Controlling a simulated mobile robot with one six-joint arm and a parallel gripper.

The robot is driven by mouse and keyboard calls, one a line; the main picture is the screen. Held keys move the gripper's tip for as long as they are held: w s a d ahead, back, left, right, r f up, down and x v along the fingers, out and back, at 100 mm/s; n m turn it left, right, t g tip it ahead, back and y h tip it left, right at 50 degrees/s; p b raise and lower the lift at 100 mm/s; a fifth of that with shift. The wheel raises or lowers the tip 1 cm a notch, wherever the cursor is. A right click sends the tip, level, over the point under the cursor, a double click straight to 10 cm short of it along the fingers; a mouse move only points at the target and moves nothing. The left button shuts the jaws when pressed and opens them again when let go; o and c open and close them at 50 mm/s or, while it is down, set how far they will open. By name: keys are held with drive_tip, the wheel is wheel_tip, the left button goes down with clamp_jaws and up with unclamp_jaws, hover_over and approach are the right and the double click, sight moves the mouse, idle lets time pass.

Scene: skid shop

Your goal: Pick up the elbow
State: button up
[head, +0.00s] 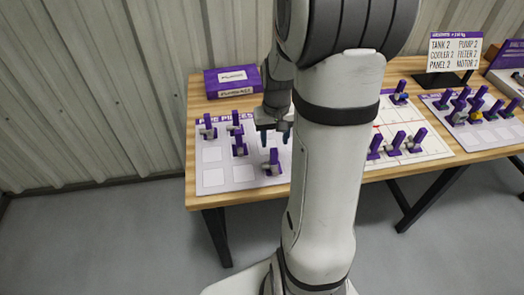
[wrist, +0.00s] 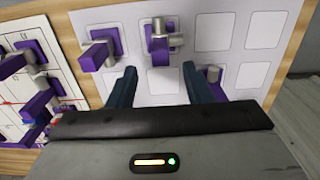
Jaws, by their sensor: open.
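Several small grey pipe pieces with purple upright tabs stand on the white "pipe pieces" mat (head: 212,181). I cannot tell for sure which is the elbow. In the wrist view, one grey piece with a purple tab (wrist: 161,40) shows beyond the gap between my fingers, and another (wrist: 100,50) stands to its left. A third (wrist: 213,74) is partly hidden by the right finger. My gripper (wrist: 160,86) is open and empty, above the mat. In the head view my gripper (head: 274,134) is near the front right piece (head: 273,163), behind it.
A purple box (head: 232,80) stands at the table's back left. Right of my arm, a white grid sheet (head: 430,140) holds several purple-tabbed pieces, with another crowded mat (head: 480,125) beyond. A sign (head: 455,52) stands behind. My arm hides the table's middle.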

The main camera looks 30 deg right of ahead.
sight(274, 149)
wheel_tip(274, 149, down, 8)
drive_tip(key=shift+s+a+r, duration=0.1)
idle(0.4)
drive_tip(key=shift+c, duration=0.2)
clamp_jaws()
